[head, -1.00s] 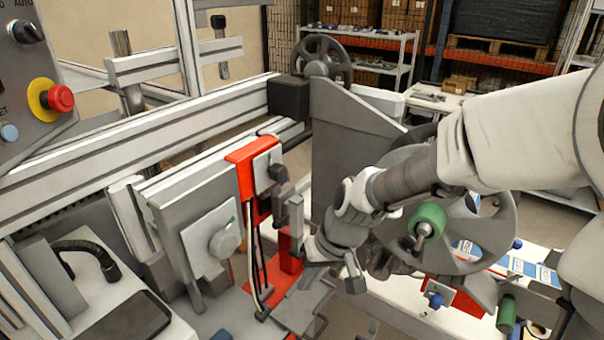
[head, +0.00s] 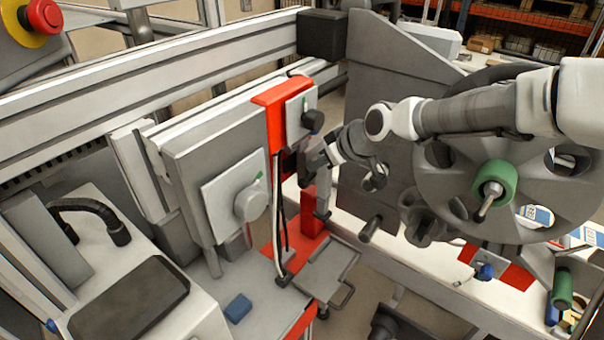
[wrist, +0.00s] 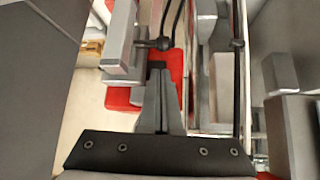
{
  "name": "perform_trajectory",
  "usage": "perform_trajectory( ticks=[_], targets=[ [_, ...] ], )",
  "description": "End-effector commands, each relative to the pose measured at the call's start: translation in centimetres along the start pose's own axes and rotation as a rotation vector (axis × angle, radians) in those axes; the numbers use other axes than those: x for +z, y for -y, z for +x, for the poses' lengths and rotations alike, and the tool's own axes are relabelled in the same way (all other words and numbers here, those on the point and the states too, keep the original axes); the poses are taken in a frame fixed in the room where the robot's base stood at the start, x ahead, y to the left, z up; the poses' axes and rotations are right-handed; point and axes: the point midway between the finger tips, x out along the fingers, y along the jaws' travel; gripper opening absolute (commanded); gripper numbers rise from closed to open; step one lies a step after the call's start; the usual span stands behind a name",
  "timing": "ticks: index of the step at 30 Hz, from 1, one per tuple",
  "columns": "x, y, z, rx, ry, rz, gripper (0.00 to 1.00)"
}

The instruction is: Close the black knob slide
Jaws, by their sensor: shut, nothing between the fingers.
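A black knob (head: 312,121) sits on a grey plate (head: 295,112) fixed to a red bracket (head: 268,96). My gripper (head: 308,172) is just below this knob, in front of the red and grey upright; the arm reaches in from the right and partly hides what is behind it. In the wrist view, my gripper's fingers (wrist: 158,68) are together and empty. A dark knob (wrist: 161,43) on a short stem projects from a grey block (wrist: 121,42) just beyond the fingertips. I cannot tell whether the fingers touch it.
A large grey reel wheel with a green hub (head: 494,180) stands to the right. A grey panel with a round knob (head: 250,203) is on the left. A grey tray (head: 325,268) lies below. Black cables (head: 280,215) hang beside the red bracket.

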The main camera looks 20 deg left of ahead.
Motion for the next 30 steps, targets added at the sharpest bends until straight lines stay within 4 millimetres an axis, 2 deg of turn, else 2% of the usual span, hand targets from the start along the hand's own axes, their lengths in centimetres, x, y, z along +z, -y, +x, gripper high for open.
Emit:
perform_trajectory(
  ticks=[9,16,21,30],
  targets=[
    [0.0,0.1,4.3,-0.003,0.000,0.000,0.00],
    [0.0,0.1,6.8,-0.002,0.000,0.001,0.00],
    [0.1,0.1,7.6,-0.001,0.001,0.002,0.00],
    [0.1,0.0,7.8,0.000,0.001,0.002,0.00]
  ],
)
